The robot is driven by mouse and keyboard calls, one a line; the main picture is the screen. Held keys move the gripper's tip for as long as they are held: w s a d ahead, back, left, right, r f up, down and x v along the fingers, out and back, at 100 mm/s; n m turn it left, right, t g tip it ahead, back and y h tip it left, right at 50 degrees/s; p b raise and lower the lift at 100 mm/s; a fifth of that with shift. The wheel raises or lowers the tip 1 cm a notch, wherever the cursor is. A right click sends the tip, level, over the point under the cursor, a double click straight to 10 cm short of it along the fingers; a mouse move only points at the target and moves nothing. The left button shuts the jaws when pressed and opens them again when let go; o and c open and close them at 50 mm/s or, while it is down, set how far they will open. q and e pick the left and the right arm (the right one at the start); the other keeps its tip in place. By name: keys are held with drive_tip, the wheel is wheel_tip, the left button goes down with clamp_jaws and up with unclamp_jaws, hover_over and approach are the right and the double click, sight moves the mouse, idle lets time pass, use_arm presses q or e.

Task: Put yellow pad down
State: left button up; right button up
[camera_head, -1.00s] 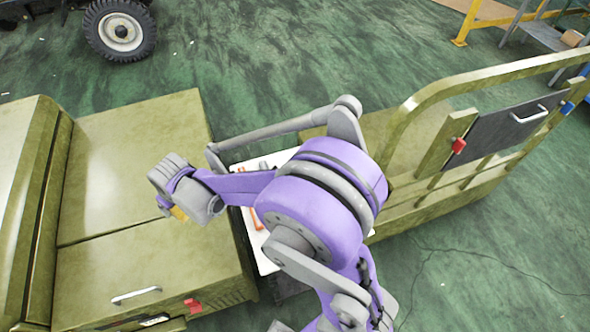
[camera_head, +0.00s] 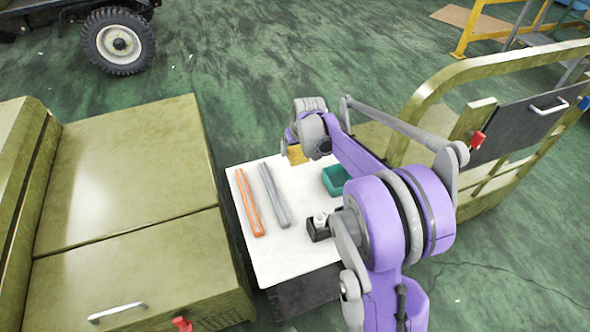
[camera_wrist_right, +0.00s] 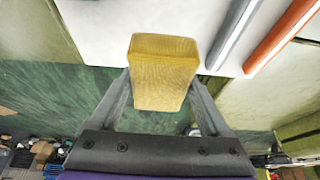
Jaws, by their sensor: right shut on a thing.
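The yellow pad (camera_head: 297,154) is a small block with a rough, mesh-like surface. My right gripper (camera_head: 289,146) is shut on it, over the far edge of the white table top (camera_head: 285,246). In the right wrist view the yellow pad (camera_wrist_right: 165,72) sits between the two fingers of the gripper (camera_wrist_right: 160,92), its far end over the white surface. I cannot tell whether the pad touches the table. My left gripper is not in view.
On the white top lie an orange bar (camera_head: 250,203) and a grey bar (camera_head: 274,196). A green tray (camera_head: 335,180) and a small black-and-white item (camera_head: 319,226) stand further right. Olive vehicle bodies (camera_head: 130,200) flank the table. The front middle of the top is clear.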

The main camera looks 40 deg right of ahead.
sight(296, 170)
drive_tip(key=shift+f+b, duration=0.55)
drive_tip(key=shift+f, duration=3)
drive_tip(key=shift+f, duration=0.15)
drive_tip(key=o, duration=1.2)
drive_tip(key=shift+s+a+f, duration=0.1)
drive_tip(key=shift+c, duration=0.2)
